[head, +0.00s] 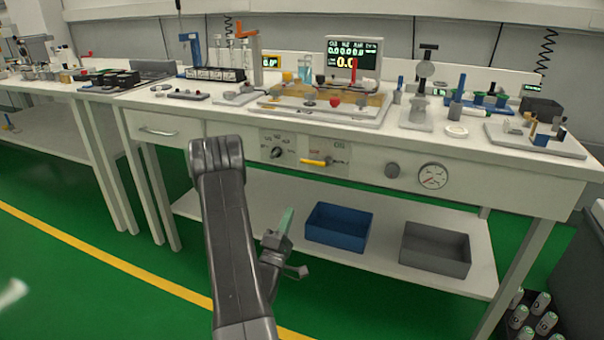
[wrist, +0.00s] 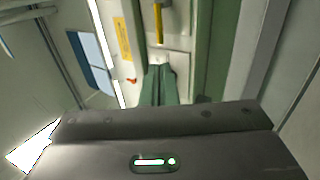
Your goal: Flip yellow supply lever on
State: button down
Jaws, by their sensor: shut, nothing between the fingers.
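The yellow supply lever (head: 315,162) is on the front panel of the bench, lying roughly sideways between a black knob and a grey knob. In the wrist view a yellow bar (wrist: 159,22), which looks like this lever, shows at the top, beyond the fingertips. My gripper (head: 287,218) is in front of the bench, below the lever and apart from it. Its green fingers are shut together with nothing between them; they also show in the wrist view (wrist: 158,75).
A black selector knob (head: 277,152) sits left of the lever; a grey knob (head: 392,170) and a round gauge (head: 432,176) sit right. A blue bin (head: 338,227) and a grey bin (head: 435,250) stand on the lower shelf. The bench top holds many instruments.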

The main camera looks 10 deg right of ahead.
aim_at(303, 161)
jog(key=b+x, duration=0.2)
jog(key=x, duration=1.2)
jog(key=shift+w+a+r+m+g+h+b, duration=0.15)
jog(key=shift+m+g+h, duration=0.15)
jog(key=shift+m, duration=0.3)
jog(key=shift+s+d+r+m+g+h+b, duration=0.1)
jog(key=shift+r+m+g+h+b, duration=0.1)
jog(key=shift+m+h, duration=0.3)
notch_tip(303, 161, up, 3)
jog(key=m+g+h, duration=0.1)
jog(key=m+g, duration=0.1)
jog(key=m, duration=0.1)
jog(key=m+g+h, duration=0.1)
jog(key=m+g, duration=0.1)
jog(key=m, duration=0.1)
jog(key=m+g+h, duration=0.1)
jog(key=m+g, duration=0.1)
jog(key=m, duration=0.2)
jog(key=shift+w+r+h, duration=0.1)
jog(key=shift+h, duration=0.3)
jog(key=r+m+g+p, duration=0.1)
jog(key=m+g+p, duration=0.1)
jog(key=m, duration=0.1)
jog(key=s+d+r+m+g+y+p, duration=0.1)
jog(key=m+g+p, duration=0.1)
jog(key=m, duration=0.1)
jog(key=d+r+m+g+p, duration=0.1)
jog(key=m+g+p, duration=0.1)
jog(key=m, duration=0.2)
jog(key=shift+s, duration=0.15)
